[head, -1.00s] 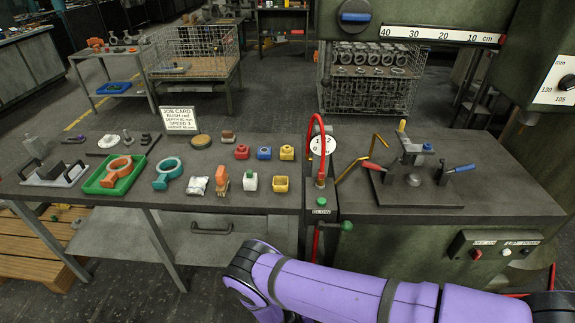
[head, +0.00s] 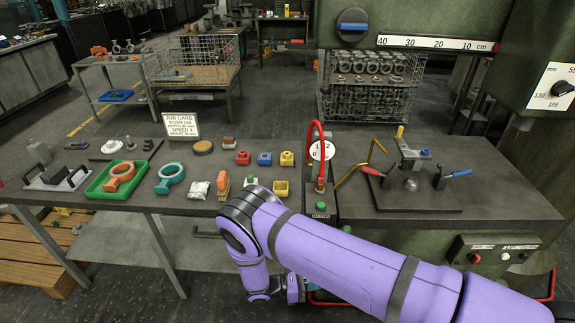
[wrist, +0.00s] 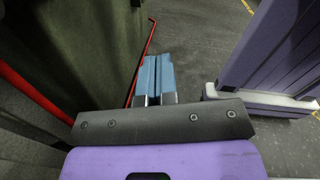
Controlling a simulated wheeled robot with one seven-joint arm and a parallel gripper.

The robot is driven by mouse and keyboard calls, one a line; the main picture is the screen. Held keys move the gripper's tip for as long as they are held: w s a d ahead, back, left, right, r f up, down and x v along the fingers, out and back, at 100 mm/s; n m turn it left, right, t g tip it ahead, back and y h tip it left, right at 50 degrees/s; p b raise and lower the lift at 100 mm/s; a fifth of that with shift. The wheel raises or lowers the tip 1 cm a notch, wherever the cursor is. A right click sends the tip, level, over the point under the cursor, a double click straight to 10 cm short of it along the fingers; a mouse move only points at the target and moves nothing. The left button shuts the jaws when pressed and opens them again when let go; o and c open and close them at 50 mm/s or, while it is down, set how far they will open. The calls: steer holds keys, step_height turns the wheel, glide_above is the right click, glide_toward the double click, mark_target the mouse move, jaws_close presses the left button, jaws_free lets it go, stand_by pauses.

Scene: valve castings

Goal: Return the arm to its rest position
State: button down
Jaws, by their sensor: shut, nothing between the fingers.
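My arm, purple with dark bands, crosses the lower right of the head view in front of the bench. It bends down at an elbow near the bench's front edge, and its far end is mostly hidden below. In the wrist view my gripper (wrist: 155,95) shows two blue fingers side by side, shut with nothing between them. It points down beside a dark green machine side (wrist: 85,50), with the grey floor beyond. A purple part of my own body stands at the right of that view.
The bench (head: 120,215) carries a green tray (head: 95,190) with an orange casting, a teal casting (head: 170,178) and small coloured parts. A clamp fixture (head: 410,183) sits on the machine table at right. A red hose (wrist: 45,95) runs near the gripper in the wrist view.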

steer(key=w+r+m+g+y, duration=0.2)
steer(key=w+r+m, duration=0.15)
steer(key=r, duration=0.65)
steer(key=w+r+m+g+y, duration=0.3)
steer(key=w+r, duration=0.1)
steer(key=r, duration=0.7)
steer(key=d+r+m+y, duration=0.3)
steer(key=d+r, duration=0.1)
steer(key=r, duration=0.7)
steer(key=d+r+m+y, duration=0.3)
steer(key=d+r, duration=0.1)
steer(key=r, duration=0.6)
steer(key=s+d+r+m+t+y, duration=0.1)
steer(key=s+d+r+m+y, duration=0.1)
steer(key=s+d+r, duration=0.45)
steer(key=s+d+r+m+t+y, duration=0.2)
steer(key=s+r, duration=0.1)
steer(key=r, duration=0.6)
steer(key=s+d+r+m+t+y, duration=0.1)
steer(key=s+d+r+m+t, duration=0.1)
steer(key=s, duration=0.5)
steer(key=s+d+r+m+t+y, duration=0.1)
steer(key=s+d+r+m+t, duration=0.2)
steer(key=s, duration=0.5)
steer(key=shift+s+r+t+y, duration=0.3)
steer(key=shift+r+y, duration=0.1)
steer(key=shift+r, duration=0.25)
